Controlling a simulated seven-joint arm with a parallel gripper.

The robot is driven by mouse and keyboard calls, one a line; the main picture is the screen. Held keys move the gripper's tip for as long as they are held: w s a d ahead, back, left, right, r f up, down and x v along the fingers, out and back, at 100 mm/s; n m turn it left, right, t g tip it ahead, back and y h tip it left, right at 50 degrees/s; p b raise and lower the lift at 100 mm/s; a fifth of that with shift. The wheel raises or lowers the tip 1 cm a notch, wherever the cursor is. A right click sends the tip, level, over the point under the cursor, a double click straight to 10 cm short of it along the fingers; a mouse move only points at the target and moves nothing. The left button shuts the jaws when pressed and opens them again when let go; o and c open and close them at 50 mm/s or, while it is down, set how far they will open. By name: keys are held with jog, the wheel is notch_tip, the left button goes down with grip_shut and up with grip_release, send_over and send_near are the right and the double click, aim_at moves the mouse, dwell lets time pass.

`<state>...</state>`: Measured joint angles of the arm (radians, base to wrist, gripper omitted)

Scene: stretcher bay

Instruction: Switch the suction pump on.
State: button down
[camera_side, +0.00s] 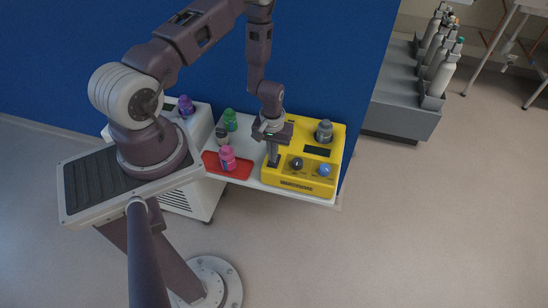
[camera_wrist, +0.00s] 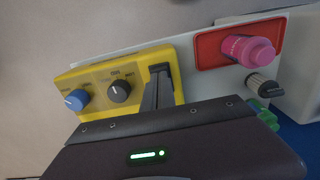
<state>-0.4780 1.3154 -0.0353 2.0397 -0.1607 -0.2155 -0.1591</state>
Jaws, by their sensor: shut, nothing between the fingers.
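The yellow suction pump (camera_side: 308,180) stands on the white shelf and shows at the left of the wrist view (camera_wrist: 90,70). Its front panel has a dark knob (camera_side: 296,163) and a blue knob (camera_side: 325,170); the wrist view shows the dark knob (camera_wrist: 118,91) between the blue knob (camera_wrist: 77,99) and my fingers. My gripper (camera_side: 273,161) is shut and empty, pointing down at the panel's left end. In the wrist view its fingertips (camera_wrist: 159,70) cover that spot, so any switch under them is hidden. I cannot tell whether they touch the panel.
A pink bottle (camera_side: 227,158) stands on a red mat (camera_side: 240,170) left of the pump. A grey-capped jar (camera_side: 323,131) rises from the pump's back. A blue wall (camera_side: 330,60) stands behind.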

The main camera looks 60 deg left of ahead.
jog(key=shift+f, duration=0.75)
jog(key=shift+r, duration=3.55)
